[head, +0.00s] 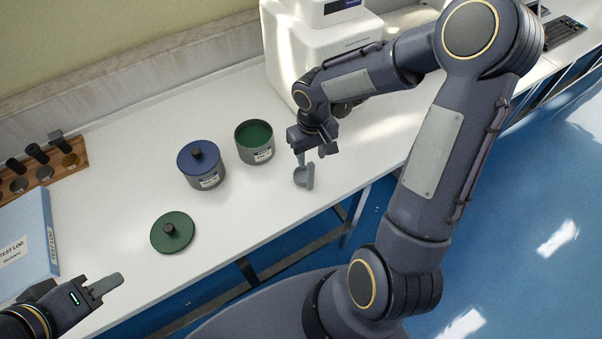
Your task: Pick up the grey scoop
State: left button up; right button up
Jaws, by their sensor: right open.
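The grey scoop (304,177) is on the white bench near its front edge, right of the open green tin. Its narrow part points up toward my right gripper (313,150). My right gripper is open, directly above the scoop, with its fingers pointing down close to the scoop's upper end. Whether they touch it, I cannot tell. My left gripper (104,287) is at the lower left, over the bench's front edge and far from the scoop. It is seen from the side, so its opening is unclear.
The tin with green contents (254,142) stands open left of the scoop. A blue-lidded tin (202,167) stands beside it. A loose green lid (172,233) lies nearer the front. A white machine (315,45) is behind my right arm. A wooden rack (40,177) and blue log binder (25,240) are left.

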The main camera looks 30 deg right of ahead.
aim_at(309, 167)
jog(key=f, duration=0.3)
jog(key=f+p, duration=0.1)
jog(key=f, duration=0.1)
jog(key=shift+a+f, duration=0.25)
jog(key=shift+f, duration=0.1)
jog(key=shift+w, duration=0.1)
grip_shut()
